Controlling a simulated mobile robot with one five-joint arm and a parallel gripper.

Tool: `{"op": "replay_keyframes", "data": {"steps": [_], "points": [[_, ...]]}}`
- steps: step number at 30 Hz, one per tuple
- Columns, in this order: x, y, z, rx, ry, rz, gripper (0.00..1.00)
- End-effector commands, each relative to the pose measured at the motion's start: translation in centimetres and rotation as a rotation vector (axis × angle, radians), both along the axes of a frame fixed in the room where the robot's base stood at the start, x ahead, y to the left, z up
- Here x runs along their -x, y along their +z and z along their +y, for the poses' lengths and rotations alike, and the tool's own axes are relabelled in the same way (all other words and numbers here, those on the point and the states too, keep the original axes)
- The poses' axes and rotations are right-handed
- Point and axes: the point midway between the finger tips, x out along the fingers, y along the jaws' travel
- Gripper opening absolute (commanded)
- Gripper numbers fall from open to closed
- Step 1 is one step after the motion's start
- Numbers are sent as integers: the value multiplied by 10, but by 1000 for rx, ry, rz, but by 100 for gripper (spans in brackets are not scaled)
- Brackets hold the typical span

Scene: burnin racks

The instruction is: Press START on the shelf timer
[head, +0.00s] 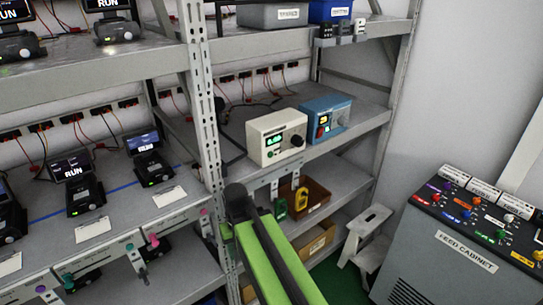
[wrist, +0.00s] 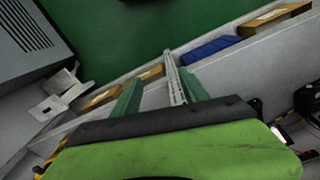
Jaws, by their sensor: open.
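In the head view, a cream box (head: 277,137) with a green-lit display and a dark knob stands on the middle shelf. A blue box (head: 326,118) with a yellow display and a red button stands just right of it. Their labels are too small to read, so I cannot tell which is the timer or where START is. My green arm reaches up from the bottom of the head view, below the cream box; my fingertips cannot be made out there. In the wrist view, my gripper (wrist: 159,92) is open, with its two fingers apart and nothing seen between them but background.
A perforated rack upright (head: 198,95) stands left of the boxes. Below are brown bins (head: 311,196). A white step stool (head: 364,230) and the feed cabinet (head: 462,248) stand right. The wrist view shows green floor (wrist: 130,35) and a blue bin (wrist: 209,49).

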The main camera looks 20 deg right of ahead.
Motion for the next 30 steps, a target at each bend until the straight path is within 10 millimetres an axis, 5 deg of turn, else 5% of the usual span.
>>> {"op": "replay_keyframes", "data": {"steps": [11,30], "points": [[0,0,0,0,0,0,1],[0,0,0,0,0,0,0]]}}
